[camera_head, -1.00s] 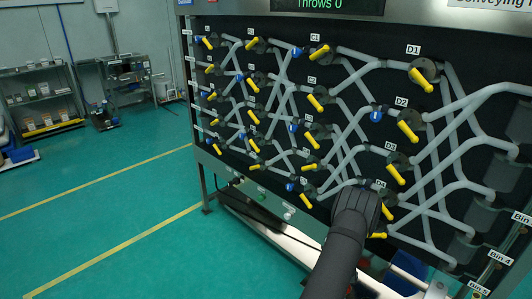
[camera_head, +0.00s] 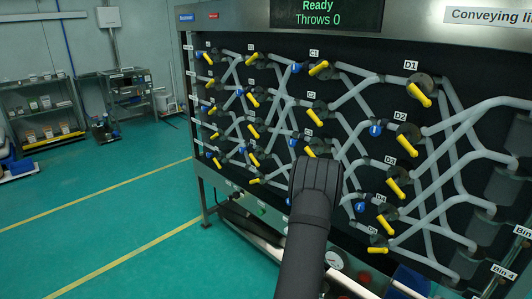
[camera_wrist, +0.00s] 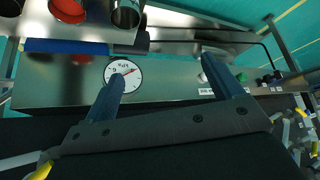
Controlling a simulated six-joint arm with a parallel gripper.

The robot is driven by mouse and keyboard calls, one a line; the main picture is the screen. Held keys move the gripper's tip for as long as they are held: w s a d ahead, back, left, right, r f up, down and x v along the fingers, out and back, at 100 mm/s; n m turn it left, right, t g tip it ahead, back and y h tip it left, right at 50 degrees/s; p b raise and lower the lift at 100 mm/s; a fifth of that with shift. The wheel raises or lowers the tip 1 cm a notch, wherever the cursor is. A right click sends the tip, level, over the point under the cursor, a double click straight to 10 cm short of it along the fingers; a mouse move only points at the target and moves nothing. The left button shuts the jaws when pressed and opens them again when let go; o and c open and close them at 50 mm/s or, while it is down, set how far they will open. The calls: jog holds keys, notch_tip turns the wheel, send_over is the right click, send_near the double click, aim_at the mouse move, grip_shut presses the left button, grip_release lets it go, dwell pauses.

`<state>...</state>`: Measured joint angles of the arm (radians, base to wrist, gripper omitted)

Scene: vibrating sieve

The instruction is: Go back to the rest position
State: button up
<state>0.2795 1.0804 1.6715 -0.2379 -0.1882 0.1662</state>
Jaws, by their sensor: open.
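My gripper's two dark fingers (camera_wrist: 168,80) show in the wrist view, spread wide apart with nothing between them. In the head view my dark arm rises from the bottom and hides my fingers. Its rounded wrist covers part of the lower middle of the pipe panel. The panel (camera_head: 225,122) is black with grey pipes and several yellow handles, among them the D1 handle (camera_head: 420,94) and the D2 handle (camera_head: 407,143). The display (camera_head: 327,12) reads "Ready" and "Throws 0".
A pressure gauge (camera_wrist: 123,76) sits on the metal front strip, with a red cup (camera_wrist: 68,10) above it in the wrist view. Bins (camera_head: 505,172) stand at the panel's right. Shelves (camera_head: 40,112) stand at the far left. The green floor (camera_head: 100,200) at left is clear.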

jog(key=s+a+r, duration=0.5)
jog(key=s+a, duration=0.1)
jog(key=shift+a, duration=0.2)
jog(key=shift+a+r, duration=0.1)
dwell(0.4)
jog(key=w+d+f, duration=0.6)
jog(key=d+f, duration=0.3)
jog(key=d, duration=0.2)
jog(key=shift+w+d+m+h, duration=0.3)
jog(key=shift+w, duration=0.05)
dwell(0.3)
